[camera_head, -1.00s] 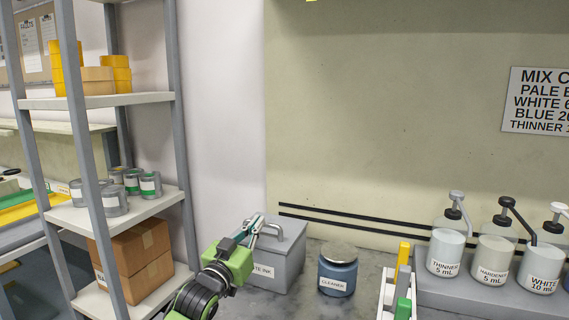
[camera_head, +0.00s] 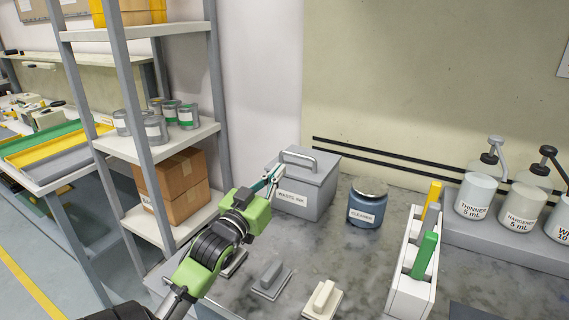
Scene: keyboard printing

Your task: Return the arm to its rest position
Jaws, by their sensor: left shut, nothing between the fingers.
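My left arm comes in from the lower left over the grey worktop. My left gripper (camera_head: 272,176) is at the end of the green and black arm, in front of the left side of the grey waste ink box (camera_head: 310,184). Its fingers are small in the view and closed, with nothing seen between them. I cannot tell whether the fingertips touch the box. My right gripper is not in view.
A blue cleaner jar (camera_head: 368,207) stands right of the box. A white rack (camera_head: 408,270) holds a yellow and a green handle. Pump bottles (camera_head: 476,194) stand at right. A shelf unit (camera_head: 150,150) stands at left. Grey and cream hand blocks (camera_head: 322,300) lie in front.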

